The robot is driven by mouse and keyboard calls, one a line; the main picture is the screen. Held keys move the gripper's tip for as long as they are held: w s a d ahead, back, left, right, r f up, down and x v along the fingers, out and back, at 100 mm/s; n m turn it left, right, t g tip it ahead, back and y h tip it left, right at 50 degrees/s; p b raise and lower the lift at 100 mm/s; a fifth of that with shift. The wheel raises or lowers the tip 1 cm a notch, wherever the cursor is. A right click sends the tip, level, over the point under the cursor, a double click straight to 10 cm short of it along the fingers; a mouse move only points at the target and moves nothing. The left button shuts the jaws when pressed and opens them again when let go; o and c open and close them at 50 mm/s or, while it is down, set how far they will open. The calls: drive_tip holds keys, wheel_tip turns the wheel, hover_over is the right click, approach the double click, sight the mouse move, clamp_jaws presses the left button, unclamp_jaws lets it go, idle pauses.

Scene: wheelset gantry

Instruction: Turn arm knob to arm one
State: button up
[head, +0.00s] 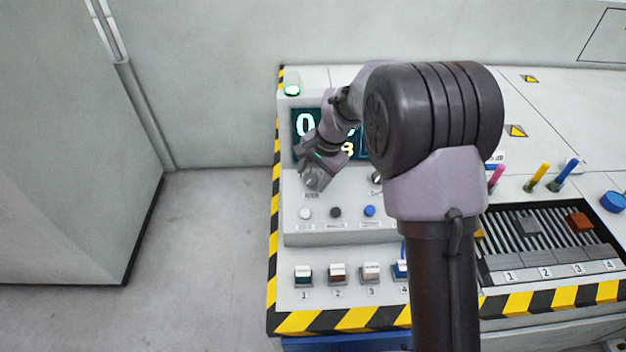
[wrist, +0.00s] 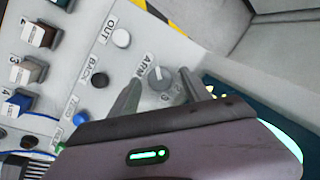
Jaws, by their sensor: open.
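The arm knob (wrist: 161,82) is a round grey dial with a pale pointer mark, beside the label ARM in the wrist view. My gripper (wrist: 161,76) is open, with one finger on each side of the knob. I cannot tell whether the fingers touch it. The pointer faces the top of the wrist picture; the position marks are too small to read surely.
White, black and blue buttons (head: 369,211) sit below the knob row. A second knob (head: 376,177) is to the right. A display (head: 305,124) with glowing digits stands behind my gripper. Numbered switches (head: 337,274) line the console's front. The floor (head: 205,230) at left is clear.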

drive_tip(key=shift+f, duration=0.15)
drive_tip(key=shift+c, duration=0.5)
clamp_jaws()
drive_tip(key=shift+p, duration=0.35)
drive_tip(key=shift+a+r+n+p, duration=0.1)
drive_tip(key=shift+r+n+p, duration=0.1)
drive_tip(key=shift+n+p, duration=0.55)
drive_tip(key=shift+w+n+g+h+p, duration=0.1)
drive_tip(key=shift+n+g+h+p, duration=0.3)
drive_tip(key=shift+n+p, duration=0.75)
drive_tip(key=n+h+p, duration=0.1)
drive_tip(key=n, duration=0.1)
drive_tip(key=n+p, duration=0.2)
drive_tip(key=shift+a+f+h, duration=0.15)
drive_tip(key=shift+h, duration=0.25)
drive_tip(key=shift+n, duration=0.4)
